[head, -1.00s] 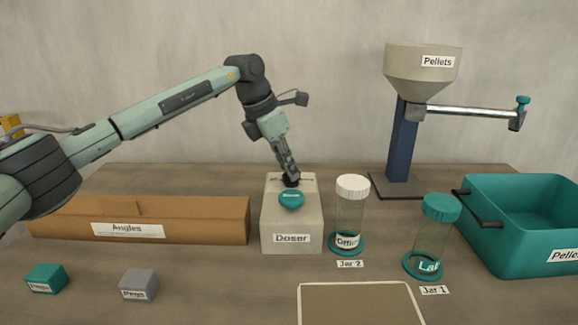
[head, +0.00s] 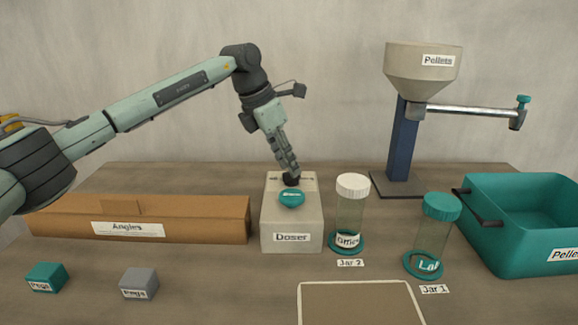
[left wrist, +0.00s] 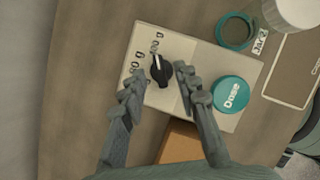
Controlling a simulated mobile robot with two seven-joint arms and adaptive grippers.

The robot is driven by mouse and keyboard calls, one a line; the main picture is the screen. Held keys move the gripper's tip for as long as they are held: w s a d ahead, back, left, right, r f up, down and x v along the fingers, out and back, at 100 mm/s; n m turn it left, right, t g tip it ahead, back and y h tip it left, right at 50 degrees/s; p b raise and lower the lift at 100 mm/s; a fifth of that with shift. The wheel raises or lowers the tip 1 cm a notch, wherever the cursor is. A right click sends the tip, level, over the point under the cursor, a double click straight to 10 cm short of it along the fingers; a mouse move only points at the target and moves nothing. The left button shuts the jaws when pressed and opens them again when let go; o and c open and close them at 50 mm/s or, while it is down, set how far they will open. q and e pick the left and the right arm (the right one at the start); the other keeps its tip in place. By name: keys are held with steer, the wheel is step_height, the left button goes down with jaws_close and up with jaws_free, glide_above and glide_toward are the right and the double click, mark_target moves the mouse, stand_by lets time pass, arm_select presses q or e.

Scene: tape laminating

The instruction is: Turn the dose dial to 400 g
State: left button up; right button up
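The grey doser box (head: 291,222), labelled "Doser", stands in the middle of the table. Its black dose dial (left wrist: 161,72) with a white pointer line shows in the left wrist view. The pointer is towards a label ending in "00 g" (left wrist: 157,44); another label ending in "0 g" (left wrist: 137,62) is to its left. The first digits are hard to read. The teal "Dose" button (left wrist: 231,94) is beside the dial. My left gripper (left wrist: 160,74) points down at the dial, one finger on each side, with gaps visible. In the head view the left gripper (head: 290,176) partly hides the dial.
Jar 2 (head: 350,212), white-lidded, stands close right of the doser; Jar 1 (head: 433,235), teal-lidded, is farther right. A brown "Angles" box (head: 200,219) is close left. A pellet hopper (head: 423,80) and teal crate (head: 507,250) are at the right.

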arm_select(q)
steer(key=v, duration=1)
steer(key=shift+r, duration=0.25)
